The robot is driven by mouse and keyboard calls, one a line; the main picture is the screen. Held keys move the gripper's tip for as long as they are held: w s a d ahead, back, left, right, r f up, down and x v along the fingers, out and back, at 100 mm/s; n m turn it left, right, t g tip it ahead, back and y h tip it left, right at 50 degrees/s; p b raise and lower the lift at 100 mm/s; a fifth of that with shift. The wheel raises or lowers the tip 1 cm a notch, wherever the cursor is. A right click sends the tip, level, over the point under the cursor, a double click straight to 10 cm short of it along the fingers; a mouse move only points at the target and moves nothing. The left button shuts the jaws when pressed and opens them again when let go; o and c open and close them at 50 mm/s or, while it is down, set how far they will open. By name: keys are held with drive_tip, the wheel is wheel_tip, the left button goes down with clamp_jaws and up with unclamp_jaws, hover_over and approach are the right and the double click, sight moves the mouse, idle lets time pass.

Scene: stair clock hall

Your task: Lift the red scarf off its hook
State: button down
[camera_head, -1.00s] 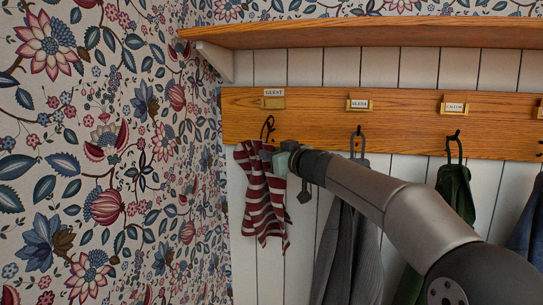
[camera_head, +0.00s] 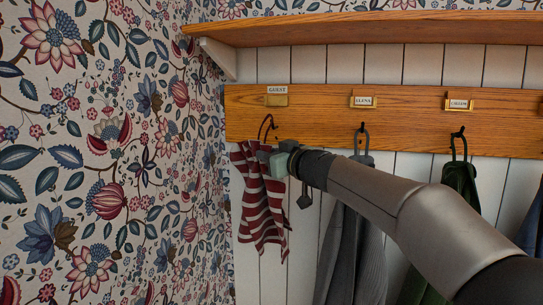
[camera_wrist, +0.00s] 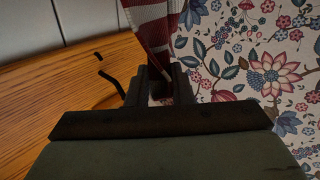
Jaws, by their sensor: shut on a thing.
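The red-and-white striped scarf (camera_head: 262,215) hangs at the left end of the wooden hook board, under the GUEST label. My gripper (camera_head: 264,154) comes in from the right and is shut on the scarf's top. In the wrist view, my gripper's two fingers (camera_wrist: 160,88) pinch the scarf (camera_wrist: 150,22), whose striped cloth runs up out of the picture. A dark hook or loop (camera_head: 267,124) shows just above the grip; a dark bent piece (camera_wrist: 106,76) shows left of the fingers. I cannot tell whether the scarf's top still touches the hook.
A grey garment (camera_head: 352,255) and a dark green one (camera_head: 460,185) hang on hooks to the right, behind my arm. The wooden board (camera_head: 320,125) is close behind the grip. A shelf (camera_head: 370,33) juts out above. The flowered wall (camera_head: 110,150) stands close on the left.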

drive_tip(key=shift+s+a+b, duration=0.15)
drive_tip(key=shift+s, duration=0.75)
drive_tip(key=shift+s+a+b, duration=0.15)
drive_tip(key=shift+s, duration=0.7)
drive_tip(key=shift+s, duration=0.1)
drive_tip(key=shift+s+a+b, duration=0.1)
drive_tip(key=shift+s+a, duration=0.1)
drive_tip(key=shift+s, duration=0.75)
drive_tip(key=shift+s+a+b, duration=0.1)
drive_tip(key=shift+s+a, duration=0.05)
drive_tip(key=shift+s, duration=0.85)
drive_tip(key=shift+s+a+b, duration=0.1)
drive_tip(key=shift+s+a, duration=0.1)
drive_tip(key=shift+s, duration=0.75)
